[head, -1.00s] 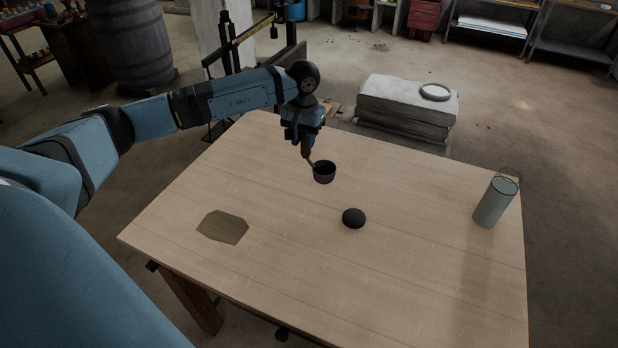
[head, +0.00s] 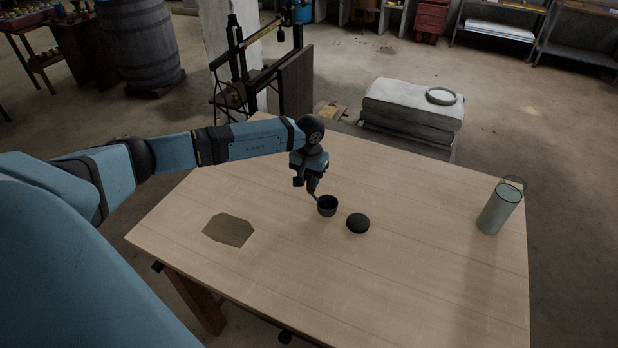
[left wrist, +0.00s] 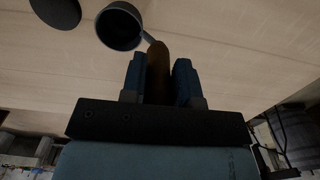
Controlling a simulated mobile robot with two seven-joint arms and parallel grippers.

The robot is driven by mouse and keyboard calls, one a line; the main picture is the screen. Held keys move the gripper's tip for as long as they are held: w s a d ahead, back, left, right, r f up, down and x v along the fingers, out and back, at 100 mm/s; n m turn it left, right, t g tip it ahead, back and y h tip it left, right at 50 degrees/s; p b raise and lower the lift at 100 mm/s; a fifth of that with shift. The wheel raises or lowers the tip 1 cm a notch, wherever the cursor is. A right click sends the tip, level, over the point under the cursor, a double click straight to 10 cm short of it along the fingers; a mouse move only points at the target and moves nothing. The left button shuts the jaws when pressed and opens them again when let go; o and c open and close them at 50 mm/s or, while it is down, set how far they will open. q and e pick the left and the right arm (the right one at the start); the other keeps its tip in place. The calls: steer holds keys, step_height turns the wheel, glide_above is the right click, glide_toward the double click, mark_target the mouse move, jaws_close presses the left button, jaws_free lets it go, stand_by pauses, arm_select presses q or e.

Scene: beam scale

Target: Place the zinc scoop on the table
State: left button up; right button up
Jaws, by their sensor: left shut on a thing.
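The zinc scoop (head: 327,206) is a small dark grey cup on a handle. My left gripper (head: 313,190) is shut on its handle, and the cup hangs low over the middle of the wooden table (head: 420,260). I cannot tell whether the cup touches the tabletop. In the left wrist view the brown handle (left wrist: 158,72) sits between the two fingers of my left gripper (left wrist: 160,75), with the scoop's cup (left wrist: 119,28) beyond it. My right gripper is not in view.
A dark round stone-like object (head: 358,223) lies just right of the scoop. A flat brown piece (head: 229,230) lies at the table's left. A grey-green canister with a wire handle (head: 497,210) stands near the right edge. The front of the table is clear.

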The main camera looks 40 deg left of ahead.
arm_select(q)
steer(key=shift+f, duration=0.1)
steer(key=shift+f, duration=0.1)
steer(key=o, duration=1)
steer(key=shift+r, duration=0.2)
steer(key=shift+r, duration=0.2)
step_height(320, 180, up, 11)
steer(key=shift+f+b, duration=0.15)
steer(key=shift+b, duration=0.65)
steer(key=shift+r, duration=0.5)
